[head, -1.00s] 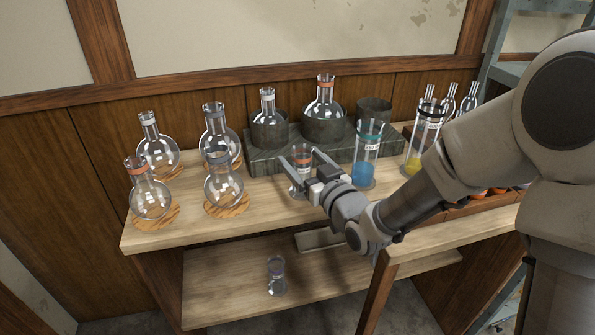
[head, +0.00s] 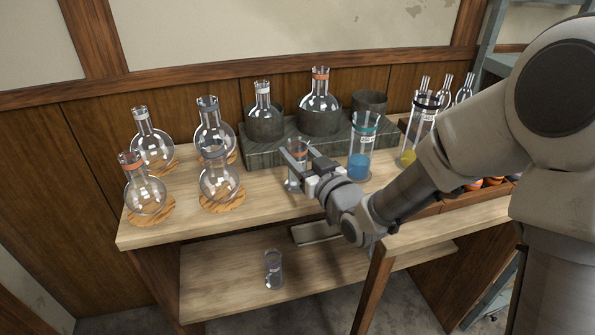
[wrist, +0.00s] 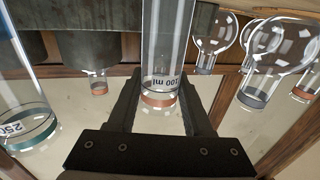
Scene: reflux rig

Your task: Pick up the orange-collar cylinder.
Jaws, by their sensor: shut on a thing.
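The orange-collar cylinder (head: 296,179) is a small clear glass cylinder standing upright on the wooden bench, in front of the grey block. In the wrist view it (wrist: 166,45) runs between the two fingers, with its orange collar and a "100 ml" label showing. My gripper (head: 301,165) is shut on it near the collar, one finger on each side. The fingers hide part of the cylinder in the head view. I cannot tell any gap between its base and the bench.
A teal-collar cylinder with blue liquid (head: 359,160) stands close to the right of my gripper. A cylinder with yellow liquid (head: 409,155) is further right. The grey block (head: 262,155) with flasks is behind. Several round flasks stand left; bare bench (head: 262,203) lies between.

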